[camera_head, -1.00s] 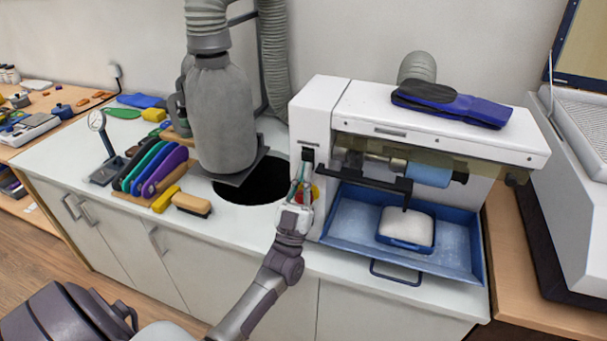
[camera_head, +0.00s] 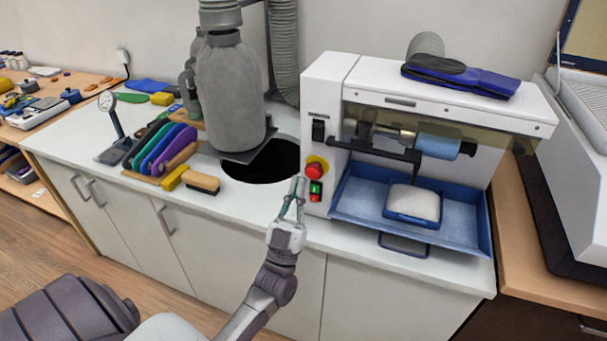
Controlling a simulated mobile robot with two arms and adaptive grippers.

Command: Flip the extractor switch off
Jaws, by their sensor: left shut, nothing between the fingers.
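The white grinding machine (camera_head: 353,77) has its controls on its left front face. A black switch (camera_head: 318,130) is at the top, a red mushroom button (camera_head: 314,169) on a yellow ring is below it, and a green-and-red switch (camera_head: 315,190) is lowest. I cannot tell from labels which one is the extractor switch. My left gripper (camera_head: 297,183) is shut and empty, its fingers pointing up just left of the red button and the green-and-red switch. It appears apart from them. All three controls show. My right gripper is not in view.
The blue tray (camera_head: 355,217) juts out right of the controls, holding a white-topped block. A grey extractor canister (camera_head: 231,95) stands behind a dark round hole (camera_head: 262,163) in the counter. Coloured insoles in a rack and a brush (camera_head: 201,182) lie to the left.

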